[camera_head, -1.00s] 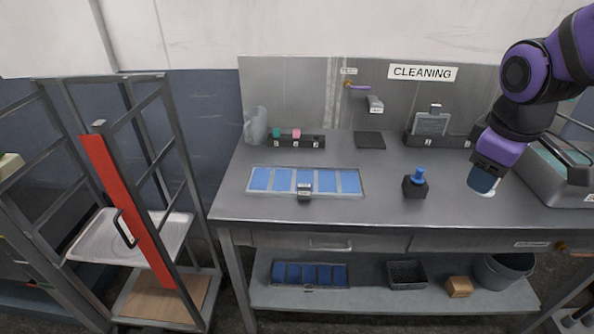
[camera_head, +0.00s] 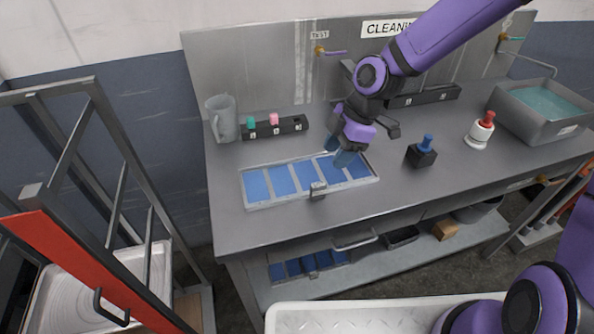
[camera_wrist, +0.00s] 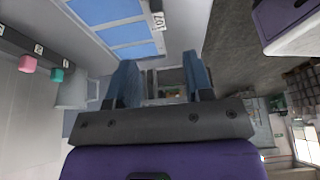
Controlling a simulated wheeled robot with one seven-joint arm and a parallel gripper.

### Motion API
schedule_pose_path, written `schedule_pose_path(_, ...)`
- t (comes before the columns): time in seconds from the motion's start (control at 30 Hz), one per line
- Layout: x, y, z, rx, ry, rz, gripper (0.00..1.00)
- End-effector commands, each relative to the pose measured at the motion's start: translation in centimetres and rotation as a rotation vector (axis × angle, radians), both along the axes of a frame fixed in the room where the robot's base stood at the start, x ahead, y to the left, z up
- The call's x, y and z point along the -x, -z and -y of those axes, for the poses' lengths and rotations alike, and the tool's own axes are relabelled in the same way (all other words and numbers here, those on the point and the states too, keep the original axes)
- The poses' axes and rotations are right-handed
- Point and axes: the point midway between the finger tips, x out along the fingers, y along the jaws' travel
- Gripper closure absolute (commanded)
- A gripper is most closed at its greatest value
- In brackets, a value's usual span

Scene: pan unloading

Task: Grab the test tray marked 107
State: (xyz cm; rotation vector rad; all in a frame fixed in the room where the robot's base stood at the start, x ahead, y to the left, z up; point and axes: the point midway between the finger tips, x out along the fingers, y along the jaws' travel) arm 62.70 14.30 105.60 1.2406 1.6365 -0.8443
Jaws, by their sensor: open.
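The test tray (camera_head: 252,203) is a shallow light-framed tray with several blue panels, lying flat on the grey bench. A small tag (camera_head: 318,190) hangs on its front edge. In the wrist view the tray (camera_wrist: 128,36) is at the top, and its tag (camera_wrist: 158,21) reads 107, turned sideways. My gripper (camera_head: 346,156) is open and empty, over the right rear part of the tray in the head view; its fingers hide part of that end. In the wrist view my gripper (camera_wrist: 160,78) shows two blue fingers apart with nothing between them.
A similar blue-panelled tray (camera_head: 290,268) lies on the lower shelf. A clear jug (camera_head: 222,118) and a dark rack (camera_head: 285,127) stand behind the tray. A blue-handled stamp (camera_head: 421,154), a red-topped bottle (camera_head: 480,130) and a grey basin (camera_head: 540,112) stand to the right.

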Motion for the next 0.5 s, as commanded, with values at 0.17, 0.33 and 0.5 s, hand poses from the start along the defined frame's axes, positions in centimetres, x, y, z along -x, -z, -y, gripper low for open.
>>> schedule_pose_path(0.17,0.1,0.9,-0.7,-0.014,-0.014,0.001,0.53)
schedule_pose_path(0.33,0.4,3.0,-1.4,-0.012,-0.014,-0.002,0.53)
schedule_pose_path(0.5,0.5,4.6,-2.0,-0.012,-0.012,0.001,0.53)
